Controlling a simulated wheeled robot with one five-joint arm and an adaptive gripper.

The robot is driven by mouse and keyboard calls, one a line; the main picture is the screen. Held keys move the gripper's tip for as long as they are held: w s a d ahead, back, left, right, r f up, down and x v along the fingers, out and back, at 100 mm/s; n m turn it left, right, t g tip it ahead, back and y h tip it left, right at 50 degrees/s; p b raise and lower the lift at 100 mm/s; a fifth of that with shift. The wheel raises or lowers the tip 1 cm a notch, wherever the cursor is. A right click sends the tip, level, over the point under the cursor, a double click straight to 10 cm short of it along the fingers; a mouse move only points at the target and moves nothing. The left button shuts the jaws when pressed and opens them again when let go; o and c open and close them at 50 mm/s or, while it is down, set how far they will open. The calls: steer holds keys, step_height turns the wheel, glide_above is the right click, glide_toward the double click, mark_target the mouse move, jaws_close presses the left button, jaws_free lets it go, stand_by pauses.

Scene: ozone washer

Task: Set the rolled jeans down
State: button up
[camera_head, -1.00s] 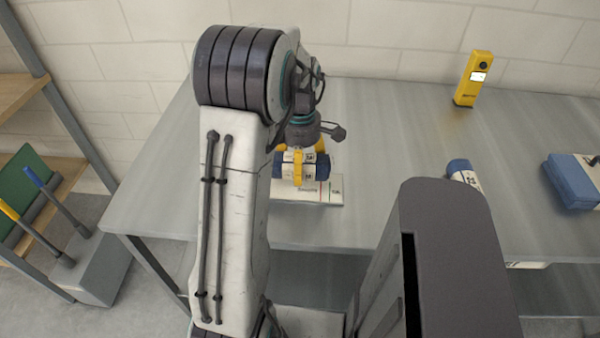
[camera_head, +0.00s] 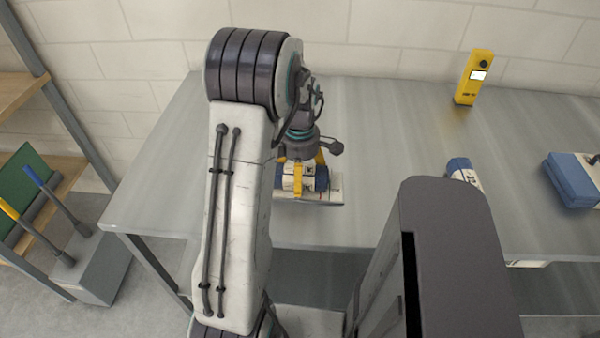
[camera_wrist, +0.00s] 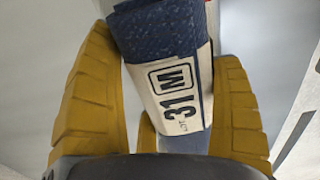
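The rolled jeans (camera_head: 308,178) are a dark blue roll with a white printed band. They also show in the wrist view (camera_wrist: 160,35), where the band reads "31 M". My gripper (camera_wrist: 170,60) has its yellow fingers on both sides of the roll, close against it near the tips. In the head view my gripper (camera_head: 300,170) points down around the roll, with a finger across its front. The roll is at or just above a flat white board (camera_head: 325,202) with a red mark on the grey table. Contact with the board is hard to tell.
The grey table (camera_head: 390,130) is clear behind the roll and to its left. Another blue and white roll (camera_head: 460,170) lies to the right.

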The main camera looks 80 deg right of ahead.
steer(key=shift+o, duration=1.2)
steer(key=shift+r, duration=0.1)
step_height(320, 180, up, 12)
steer(key=shift+r+p, duration=0.1)
steer(key=shift+p, duration=0.35)
steer(key=shift+w+a, duration=0.1)
